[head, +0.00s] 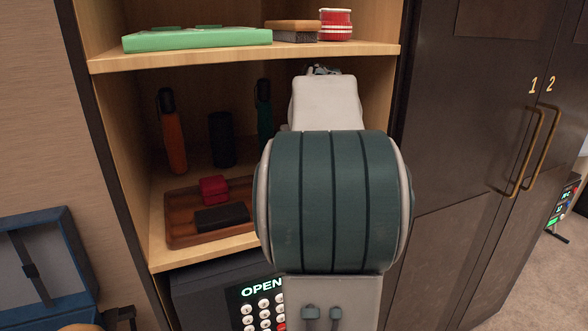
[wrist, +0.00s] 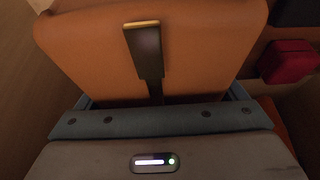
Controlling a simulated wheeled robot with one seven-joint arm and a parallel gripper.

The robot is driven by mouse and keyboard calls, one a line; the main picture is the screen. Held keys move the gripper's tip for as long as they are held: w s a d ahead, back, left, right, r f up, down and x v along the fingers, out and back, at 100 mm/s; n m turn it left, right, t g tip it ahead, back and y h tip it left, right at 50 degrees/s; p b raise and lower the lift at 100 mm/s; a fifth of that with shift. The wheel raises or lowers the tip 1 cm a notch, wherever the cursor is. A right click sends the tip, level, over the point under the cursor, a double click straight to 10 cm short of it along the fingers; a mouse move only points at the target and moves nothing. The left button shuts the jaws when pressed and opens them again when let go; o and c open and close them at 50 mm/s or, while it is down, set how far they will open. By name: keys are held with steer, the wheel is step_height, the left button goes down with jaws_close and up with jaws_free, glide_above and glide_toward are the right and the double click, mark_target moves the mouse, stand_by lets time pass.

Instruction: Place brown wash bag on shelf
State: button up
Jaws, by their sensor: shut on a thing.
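The brown wash bag (wrist: 215,50) fills the upper middle of the wrist view, orange-brown in this light. My gripper (wrist: 142,28) is shut on it, with a dark, yellow-tipped finger lying across the bag's near face. The other finger is hidden. In the head view my arm covers both the gripper and the bag. The wooden shelf unit (head: 235,55) stands ahead, and my arm reaches toward its middle compartment. I cannot tell whether the bag touches the shelf board.
A wooden tray (head: 182,242) holds a red case (head: 214,189) and a black case (head: 222,217). The red case also shows in the wrist view (wrist: 288,62). An orange umbrella (head: 172,135) and dark cylinder (head: 222,140) stand behind. A safe (head: 205,295) sits below.

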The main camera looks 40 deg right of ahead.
steer(key=shift+w+d+r, duration=0.1)
steer(key=shift+w+d, duration=0.1)
steer(key=shift+w, duration=0.5)
steer(key=shift+w+f, duration=0.15)
steer(key=shift+f, duration=1.6)
steer(key=shift+f, duration=0.1)
steer(key=shift+f, duration=0.15)
steer(key=o, duration=1)
